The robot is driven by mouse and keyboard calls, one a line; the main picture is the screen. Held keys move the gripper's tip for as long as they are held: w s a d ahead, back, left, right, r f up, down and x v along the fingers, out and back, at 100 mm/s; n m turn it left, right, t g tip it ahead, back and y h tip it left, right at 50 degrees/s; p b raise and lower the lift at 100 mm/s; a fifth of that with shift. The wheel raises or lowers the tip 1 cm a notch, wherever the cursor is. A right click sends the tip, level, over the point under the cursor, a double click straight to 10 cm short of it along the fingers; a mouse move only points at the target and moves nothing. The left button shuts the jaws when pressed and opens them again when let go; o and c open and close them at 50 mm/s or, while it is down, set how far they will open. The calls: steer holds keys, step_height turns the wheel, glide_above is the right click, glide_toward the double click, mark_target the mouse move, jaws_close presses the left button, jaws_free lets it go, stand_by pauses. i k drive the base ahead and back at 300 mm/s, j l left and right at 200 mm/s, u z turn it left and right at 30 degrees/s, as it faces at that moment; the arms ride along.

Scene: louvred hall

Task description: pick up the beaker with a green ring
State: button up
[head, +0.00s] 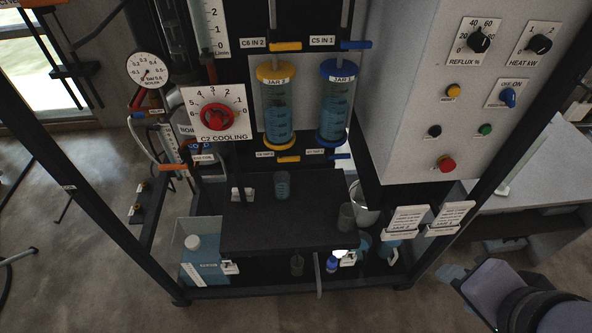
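No green ring can be made out on any vessel at this size. A small clear beaker-like vessel (283,184) stands upright on the dark bench top of the rig, near its middle, and looks faintly bluish-green. A second greyish vessel (346,217) stands at the right end of the bench top. A larger clear vessel (366,205) is just behind and right of it. Part of my arm shows at the lower right, well apart from the bench; my gripper's fingers are not in view.
The dark bench top (260,225) is mostly bare. Above it hang a yellow-capped jar (277,105) and a blue-capped jar (336,105). Black frame posts flank the rig. A clear tank with a white-capped bottle (193,243) stands low left. Labelled cards (408,220) stand right.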

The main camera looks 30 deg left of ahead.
mark_target(282, 179)
steer(key=u, duration=1.4)
steer(key=i+j+z, duration=0.25)
steer(key=i+j, duration=0.25)
steer(key=j, duration=0.15)
steer(key=i+j+z, duration=0.25)
steer(key=i+j, duration=0.15)
steer(key=j, duration=0.3)
steer(key=i+j+z, duration=0.15)
steer(key=j, duration=0.2)
steer(key=i, duration=0.05)
